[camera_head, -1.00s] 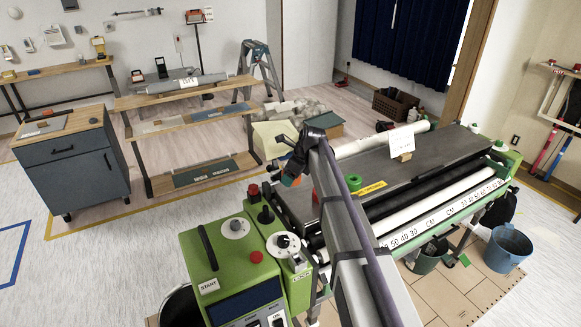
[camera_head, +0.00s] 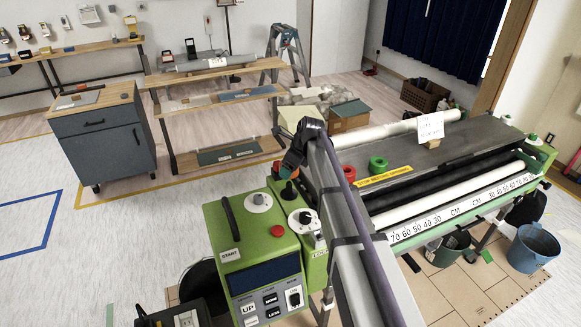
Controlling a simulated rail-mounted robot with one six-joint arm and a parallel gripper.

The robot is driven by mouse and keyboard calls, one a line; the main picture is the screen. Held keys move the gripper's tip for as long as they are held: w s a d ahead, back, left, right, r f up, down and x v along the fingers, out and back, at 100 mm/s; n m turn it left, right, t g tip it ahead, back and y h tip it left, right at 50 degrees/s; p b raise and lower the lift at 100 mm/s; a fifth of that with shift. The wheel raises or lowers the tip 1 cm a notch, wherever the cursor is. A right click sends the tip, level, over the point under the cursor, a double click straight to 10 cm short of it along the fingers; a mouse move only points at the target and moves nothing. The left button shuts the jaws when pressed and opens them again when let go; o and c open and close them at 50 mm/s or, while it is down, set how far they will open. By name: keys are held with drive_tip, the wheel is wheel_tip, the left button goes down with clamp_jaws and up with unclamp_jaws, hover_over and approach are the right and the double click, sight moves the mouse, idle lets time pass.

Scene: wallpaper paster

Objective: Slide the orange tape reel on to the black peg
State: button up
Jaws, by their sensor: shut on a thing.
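My gripper (camera_head: 291,164) is at the far end of my arm, over the back of the green control unit (camera_head: 222,215). It is shut on the orange tape reel (camera_head: 294,174), of which only a small orange patch shows below the dark fingers. A short black peg or knob (camera_head: 289,191) stands on the green unit just below the reel. I cannot tell whether the reel touches it. A red knob (camera_head: 277,168) is close to the left of the gripper.
A red reel (camera_head: 349,171) and a green reel (camera_head: 377,163) lie on the machine's grey bed (camera_head: 455,148), right of my arm. A sign card (camera_head: 430,126) stands there. A wooden shelf (camera_head: 215,70) and a blue cabinet (camera_head: 98,145) are at left; floor between is clear.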

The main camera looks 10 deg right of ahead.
sight(290, 194)
drive_tip(key=shift+f+b, duration=1)
drive_tip(key=shift+f, duration=0.5)
drive_tip(key=shift+f+b, duration=3.15)
drive_tip(key=o, duration=1)
drive_tip(key=p+v, duration=1)
drive_tip(key=shift+d+r, duration=0.1)
drive_tip(key=shift+r, duration=0.3)
